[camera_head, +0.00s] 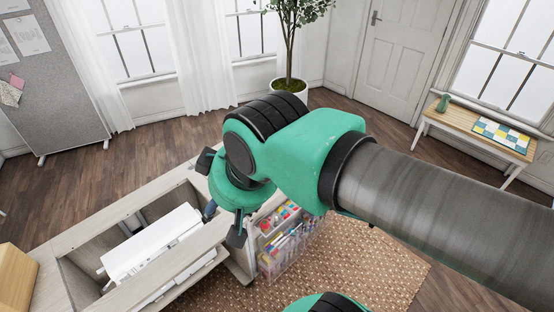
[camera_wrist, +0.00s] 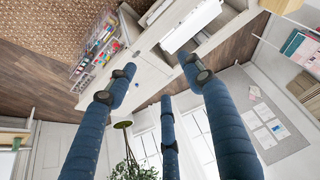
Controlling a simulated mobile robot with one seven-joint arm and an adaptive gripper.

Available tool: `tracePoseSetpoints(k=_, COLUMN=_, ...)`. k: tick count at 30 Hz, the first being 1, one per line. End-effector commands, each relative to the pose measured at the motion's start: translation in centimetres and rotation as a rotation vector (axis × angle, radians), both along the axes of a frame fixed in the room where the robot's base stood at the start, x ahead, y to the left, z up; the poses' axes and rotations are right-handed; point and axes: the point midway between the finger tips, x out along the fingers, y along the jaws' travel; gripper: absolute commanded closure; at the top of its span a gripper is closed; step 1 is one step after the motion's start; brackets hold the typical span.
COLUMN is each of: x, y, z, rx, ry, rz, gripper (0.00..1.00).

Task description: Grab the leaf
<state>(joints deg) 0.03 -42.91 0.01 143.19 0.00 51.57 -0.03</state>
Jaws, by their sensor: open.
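The sewing cabinet (camera_head: 47,262) stands at the lower left of the head view, its top open around a white sewing machine (camera_head: 150,243). No part stands out clearly as a separate leaf. A pale flat panel at the cabinet's end lies beyond my fingers in the wrist view (camera_wrist: 152,62); in the head view my gripper mostly hides that end. My gripper (camera_head: 222,203) is above the cabinet's right end, its fingers spread and empty. In the wrist view the three blue fingers (camera_wrist: 162,80) are wide apart with nothing between them. Contact with the panel cannot be told.
A clear rack of colourful sewing supplies (camera_head: 287,240) is at the cabinet's right side, above a woven rug (camera_head: 365,265). A potted plant (camera_head: 290,88) stands at the back. A grey board (camera_head: 60,90) is at left, a small table (camera_head: 480,135) at right. Open floor lies behind the cabinet.

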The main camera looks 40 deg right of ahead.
Motion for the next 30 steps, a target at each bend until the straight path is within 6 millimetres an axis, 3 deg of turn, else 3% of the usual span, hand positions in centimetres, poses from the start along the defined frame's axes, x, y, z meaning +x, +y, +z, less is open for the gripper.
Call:
tracePoseSetpoints(k=5, x=0.8, y=-0.3, z=0.2, rx=-0.005, ry=0.008, rz=-0.001, gripper=0.48)
tracePoseSetpoints(k=11, x=3.4, y=-1.5, z=0.7, rx=-0.019, ry=0.033, rz=-0.008, gripper=0.48)
tracePoseSetpoints(k=21, x=10.6, y=-5.6, z=1.2, rx=-0.051, ry=0.099, rz=-0.017, gripper=0.48)
tracePoseSetpoints(k=30, x=17.1, y=-10.6, z=0.2, rx=-0.07, ry=0.161, rz=-0.023, gripper=0.48)
